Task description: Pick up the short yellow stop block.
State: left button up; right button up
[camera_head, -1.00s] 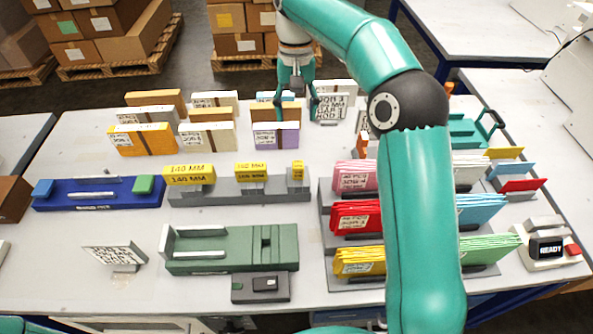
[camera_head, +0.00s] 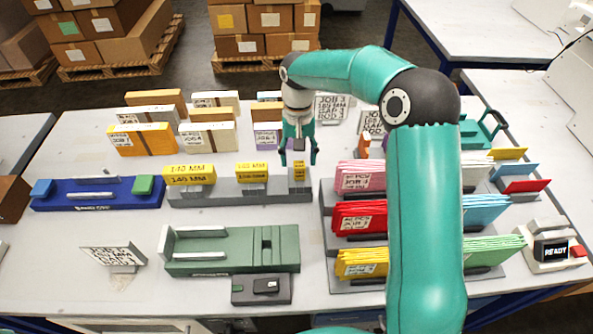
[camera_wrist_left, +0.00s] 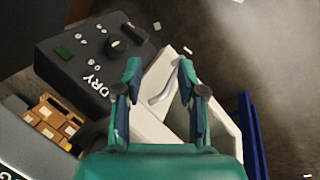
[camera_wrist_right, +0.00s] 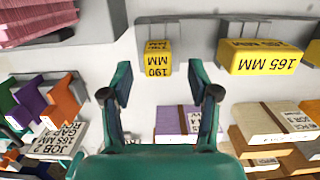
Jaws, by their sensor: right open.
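The short yellow stop block (camera_head: 299,171), marked 190 MM in the right wrist view (camera_wrist_right: 157,58), stands at the right end of the grey rack (camera_head: 215,193). My right gripper (camera_head: 298,160) is open and empty, pointing down, and appears just above and behind this block. In the right wrist view the block lies ahead, in line with the gap between the fingers (camera_wrist_right: 158,78), and I see no contact. My left gripper (camera_wrist_left: 159,70) is open and empty in its wrist view, away from the block.
Longer yellow blocks, marked 165 MM (camera_wrist_right: 262,57) and 140 MM (camera_head: 189,175), share the rack. A sorter with coloured paper stacks (camera_head: 357,216) stands close to the right. Wrapped bundles (camera_head: 207,136) stand behind. A green fixture (camera_head: 230,262) is in front.

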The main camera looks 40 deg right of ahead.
aim_at(299, 163)
jog(key=shift+s+f, duration=0.15)
jog(key=shift+f, duration=1.6)
grip_shut()
jog(key=shift+r, duration=0.2)
